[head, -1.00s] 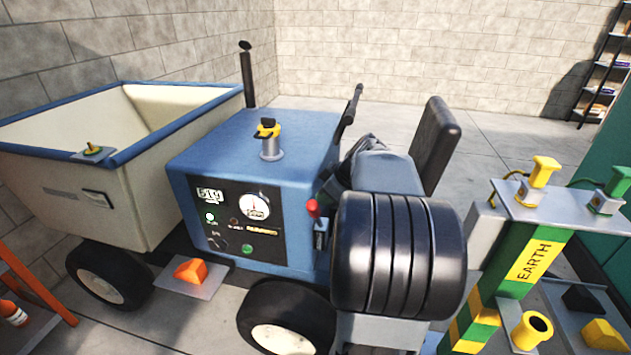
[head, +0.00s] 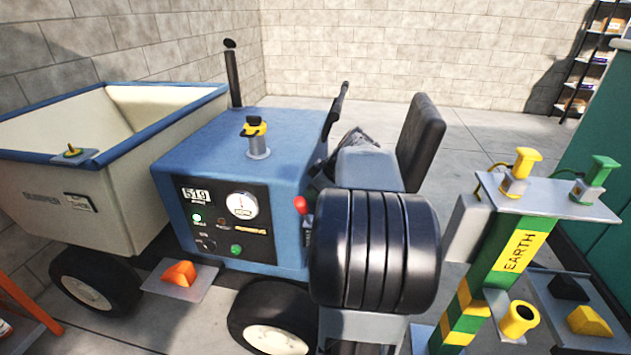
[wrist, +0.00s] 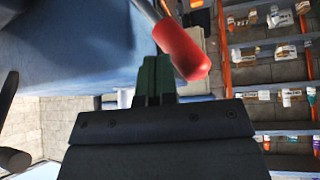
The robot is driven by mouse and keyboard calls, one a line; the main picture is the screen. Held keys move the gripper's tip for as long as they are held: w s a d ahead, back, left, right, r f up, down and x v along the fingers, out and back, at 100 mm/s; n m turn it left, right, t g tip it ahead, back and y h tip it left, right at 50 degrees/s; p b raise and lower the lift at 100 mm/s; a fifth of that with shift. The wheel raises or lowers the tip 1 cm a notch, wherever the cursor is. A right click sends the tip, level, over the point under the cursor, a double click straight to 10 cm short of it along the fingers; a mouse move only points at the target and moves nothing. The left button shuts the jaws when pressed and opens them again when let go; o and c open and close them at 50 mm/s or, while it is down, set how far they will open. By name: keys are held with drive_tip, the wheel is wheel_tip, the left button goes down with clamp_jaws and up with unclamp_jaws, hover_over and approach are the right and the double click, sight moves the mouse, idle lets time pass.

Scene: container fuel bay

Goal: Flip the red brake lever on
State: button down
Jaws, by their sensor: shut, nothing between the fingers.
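In the wrist view, the lever's red grip (wrist: 183,52) is large and close, on a pale shaft running to the upper left. My gripper (wrist: 155,72) is shut and empty, its fingertips just left of and below the red grip. Whether they touch it I cannot tell. I cannot make out my gripper in the head view.
The green and yellow EARTH post (head: 500,265) stands at the right. A control panel (head: 225,220) faces the front. Shelves (wrist: 270,80) show in the wrist view.

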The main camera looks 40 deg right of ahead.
drive_tip(key=d+p+v, duration=0.1)
drive_tip(key=p+v, duration=0.1)
drive_tip(key=v, duration=0.9)
drive_tip(key=shift+w+d+r, duration=0.25)
drive_tip(key=shift+d+r, duration=0.05)
drive_tip(key=shift+d, duration=0.2)
wheel_tip(320, 180, down, 4)
drive_tip(key=s+m+g+h+p, duration=0.1)
drive_tip(key=s+m+h, duration=0.1)
drive_tip(key=m, duration=0.6)
drive_tip(key=a+m+g+p, duration=0.2)
drive_tip(key=a+p, duration=0.3)
drive_tip(key=a, duration=0.2)
drive_tip(key=a+r+n+p, duration=0.1)
drive_tip(key=a+r+p, duration=0.2)
drive_tip(key=a, duration=0.4)
drive_tip(key=a+r+n+p, duration=0.2)
drive_tip(key=a+r+p, duration=0.1)
drive_tip(key=a+p, duration=0.2)
drive_tip(key=s+a+r+n+p, duration=0.1)
drive_tip(key=a+r+n+p, duration=0.1)
drive_tip(key=a, duration=0.7)
drive_tip(key=shift+a+r+h+p, duration=0.3)
drive_tip(key=shift+r+p, duration=0.15)
drive_tip(key=shift+p, duration=0.75)
